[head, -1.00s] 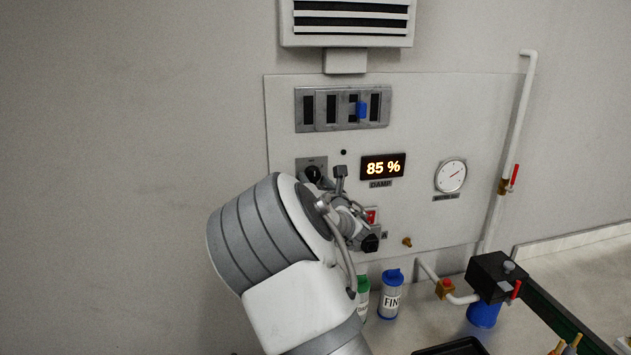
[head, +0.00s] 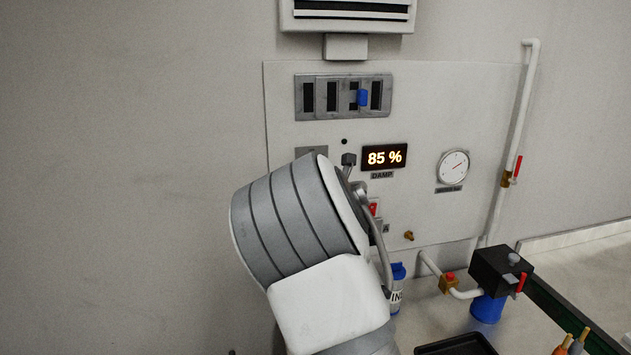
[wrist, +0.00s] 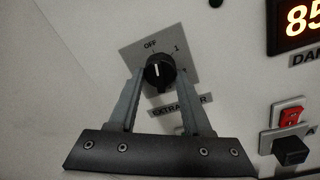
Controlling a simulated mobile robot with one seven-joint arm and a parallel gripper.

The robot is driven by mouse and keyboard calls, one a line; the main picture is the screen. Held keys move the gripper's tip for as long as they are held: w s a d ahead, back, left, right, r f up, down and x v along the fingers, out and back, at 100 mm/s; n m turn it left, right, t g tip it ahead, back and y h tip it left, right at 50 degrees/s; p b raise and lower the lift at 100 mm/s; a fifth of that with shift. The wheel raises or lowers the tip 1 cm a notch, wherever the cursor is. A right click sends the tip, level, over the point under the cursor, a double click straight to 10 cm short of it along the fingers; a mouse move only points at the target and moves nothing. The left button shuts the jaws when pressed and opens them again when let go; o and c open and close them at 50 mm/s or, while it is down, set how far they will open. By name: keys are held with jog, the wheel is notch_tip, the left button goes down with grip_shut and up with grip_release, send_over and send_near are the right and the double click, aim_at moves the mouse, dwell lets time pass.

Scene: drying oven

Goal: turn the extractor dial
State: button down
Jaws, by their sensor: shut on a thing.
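The extractor dial (wrist: 159,72) is a round black knob with a white pointer line on a grey plate (wrist: 187,70) in the wrist view. The plate is marked OFF and 1, with the extractor label below partly hidden by a finger. The pointer stands roughly upright, between OFF and 1. My gripper (wrist: 158,80) is shut on the dial, with one grey finger at each side of it.
Right of the dial are the lit 85 % display (head: 384,157), a red switch (wrist: 291,117) and a black knob (wrist: 290,151). A slotted panel with a blue slider (head: 362,98) is above. A bottle (head: 397,290) and a black tray (head: 455,346) are below.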

jog(key=shift+r+m+h+b, duration=0.15)
jog(key=shift+m+h+b, duration=0.3)
jog(key=shift+m+b, duration=4.15)
jog(key=shift+r+m+h+b, duration=0.3)
jog(key=shift+m+b, duration=2)
jog(key=shift+m, duration=4.55)
jog(key=shift+r+m+h+b, duration=0.1)
jog(key=shift+m+h+b, duration=0.45)
jog(key=shift+m+b, duration=4.05)
jog(key=m+p, duration=0.2)
jog(key=m, duration=0.1)
jog(key=shift+c, duration=1.7)
grip_release()
jog(key=shift+f, duration=0.1)
